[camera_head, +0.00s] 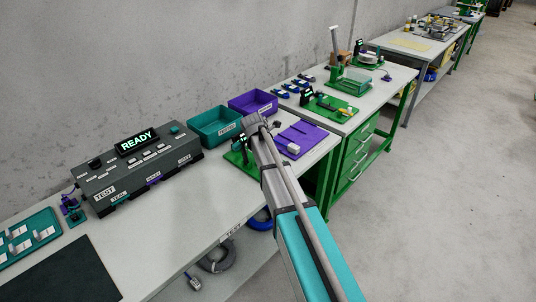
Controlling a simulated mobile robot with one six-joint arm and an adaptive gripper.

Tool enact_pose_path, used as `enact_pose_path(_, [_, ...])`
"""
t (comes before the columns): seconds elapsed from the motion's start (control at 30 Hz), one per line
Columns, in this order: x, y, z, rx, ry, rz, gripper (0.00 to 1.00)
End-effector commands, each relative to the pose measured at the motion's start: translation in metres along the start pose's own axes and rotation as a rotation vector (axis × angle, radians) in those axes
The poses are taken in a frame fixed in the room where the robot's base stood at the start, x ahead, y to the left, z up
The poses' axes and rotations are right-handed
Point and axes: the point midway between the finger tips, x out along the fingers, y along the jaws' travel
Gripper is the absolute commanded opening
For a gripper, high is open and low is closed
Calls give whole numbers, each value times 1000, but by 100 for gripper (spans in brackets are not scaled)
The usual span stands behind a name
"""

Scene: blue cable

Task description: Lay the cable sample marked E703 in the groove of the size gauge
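My arm reaches from the bottom right up to the near bench, over a green plate (232,157) and beside a purple plate (312,134). The arm's far end (254,119) hides part of the green plate. The gripper fingers are too small and too covered to make out, and I cannot tell whether they hold anything. Several small blue pieces (291,88) lie on the bench behind. They may be cable samples, but no E703 mark is legible. A green fixture (338,108) stands near them. I cannot tell which fixture is the size gauge, and no groove is visible.
A teal bin (213,127) and a purple bin (253,102) stand by the wall behind my arm's end. A dark test box (140,170) showing READY is at left. A dark mat (62,272) lies front left. The bench middle is clear.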

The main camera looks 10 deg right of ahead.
Motion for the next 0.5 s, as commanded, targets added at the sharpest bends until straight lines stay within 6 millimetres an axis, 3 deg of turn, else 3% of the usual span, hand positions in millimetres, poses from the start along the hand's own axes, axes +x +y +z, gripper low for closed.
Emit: enact_pose_path(0.5, [4, 0, -2, 0, 0, 0, 21])
